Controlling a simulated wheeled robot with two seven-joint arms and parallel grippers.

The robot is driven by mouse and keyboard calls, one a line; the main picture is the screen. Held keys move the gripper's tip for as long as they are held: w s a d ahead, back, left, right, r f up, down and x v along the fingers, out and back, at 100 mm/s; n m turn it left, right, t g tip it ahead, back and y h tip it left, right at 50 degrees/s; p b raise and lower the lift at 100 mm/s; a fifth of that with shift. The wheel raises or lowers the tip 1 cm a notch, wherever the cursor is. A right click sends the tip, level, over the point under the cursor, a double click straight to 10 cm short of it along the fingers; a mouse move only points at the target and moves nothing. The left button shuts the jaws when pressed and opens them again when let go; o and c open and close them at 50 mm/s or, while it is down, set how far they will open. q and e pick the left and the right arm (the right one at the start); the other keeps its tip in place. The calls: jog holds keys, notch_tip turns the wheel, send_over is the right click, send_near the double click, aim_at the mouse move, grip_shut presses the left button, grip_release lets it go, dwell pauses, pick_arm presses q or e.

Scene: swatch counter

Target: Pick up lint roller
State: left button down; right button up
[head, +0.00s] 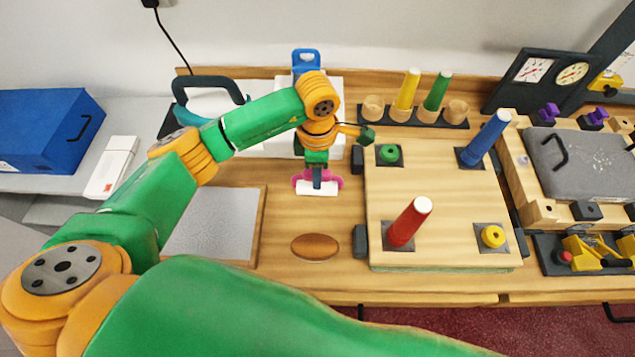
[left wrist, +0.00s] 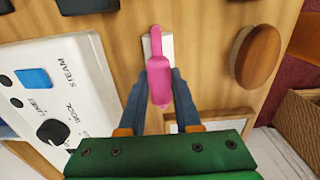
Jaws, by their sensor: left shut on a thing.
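The lint roller has a pink handle and a white roller. In the head view its white roller (head: 317,189) and pink parts show at the middle of the wooden counter, under my left gripper (head: 317,177). In the left wrist view the pink handle (left wrist: 159,72) stands between the two fingers of my left gripper (left wrist: 160,88), which are shut on it. The white roller (left wrist: 150,45) shows partly behind the handle. I cannot tell whether the roller touches the counter. My right gripper is in neither view.
A brown oval wooden piece (head: 315,247) lies nearer on the counter; a grey-topped board (head: 215,225) is left. A pegboard (head: 445,210) with coloured pegs stands right. A white panel with a dial (left wrist: 62,105) is close on the left in the left wrist view.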

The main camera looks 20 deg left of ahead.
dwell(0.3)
pick_arm(q)
jog(key=shift+r, duration=0.4)
notch_tip(320, 180, up, 9)
jog(key=shift+r+b, duration=0.1)
jog(key=shift+b, duration=0.9)
